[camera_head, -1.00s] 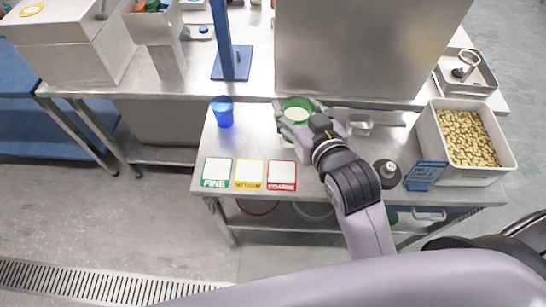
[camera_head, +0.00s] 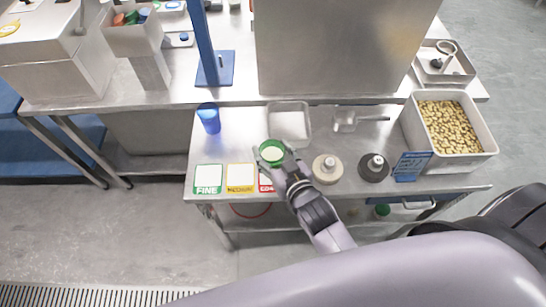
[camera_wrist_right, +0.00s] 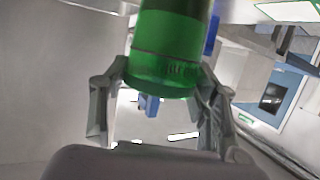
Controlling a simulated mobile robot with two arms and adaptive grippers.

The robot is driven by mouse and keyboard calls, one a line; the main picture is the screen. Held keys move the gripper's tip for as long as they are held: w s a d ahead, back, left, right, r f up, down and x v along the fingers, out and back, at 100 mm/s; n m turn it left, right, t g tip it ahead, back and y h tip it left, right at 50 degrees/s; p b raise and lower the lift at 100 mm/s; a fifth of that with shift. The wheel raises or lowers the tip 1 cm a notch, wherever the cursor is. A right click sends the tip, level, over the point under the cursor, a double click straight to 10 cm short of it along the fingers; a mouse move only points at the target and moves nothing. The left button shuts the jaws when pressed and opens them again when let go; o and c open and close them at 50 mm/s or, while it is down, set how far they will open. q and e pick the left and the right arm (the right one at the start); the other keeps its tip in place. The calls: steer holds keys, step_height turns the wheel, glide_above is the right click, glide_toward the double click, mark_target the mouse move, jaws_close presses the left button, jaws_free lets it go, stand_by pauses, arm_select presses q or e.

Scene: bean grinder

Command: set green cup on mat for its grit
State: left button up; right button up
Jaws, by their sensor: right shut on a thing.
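My right gripper (camera_head: 284,163) is shut on the green cup (camera_head: 271,154), which has pale contents inside. The cup also shows between the fingers in the right wrist view (camera_wrist_right: 168,45). The gripper is over the front of the table, just behind the red COARSE mat (camera_head: 265,176), and its hand hides part of that mat. The green FINE mat (camera_head: 208,179) and yellow MEDIUM mat (camera_head: 240,178) lie to the left, bare. I cannot tell how high the cup is above the table. My left gripper is not in view.
A blue cup (camera_head: 209,118) stands behind the mats. A square tray (camera_head: 290,127), a scoop (camera_head: 345,122) and two round knobbed pieces (camera_head: 327,168) (camera_head: 374,167) are behind and to the right. A bin of beans (camera_head: 450,128) stands at the right.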

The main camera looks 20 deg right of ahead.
mark_target(277, 165)
step_height(277, 165, down, 3)
steer(key=shift+f, duration=0.1)
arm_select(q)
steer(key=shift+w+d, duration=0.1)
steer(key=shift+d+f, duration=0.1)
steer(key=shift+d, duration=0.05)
arm_select(e)
steer(key=shift+f, duration=0.15)
steer(key=o, duration=1.1)
steer(key=shift+o, duration=0.2)
arm_select(q)
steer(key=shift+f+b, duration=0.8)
steer(key=shift+b, duration=0.1)
arm_select(e)
steer(key=v, duration=1.2)
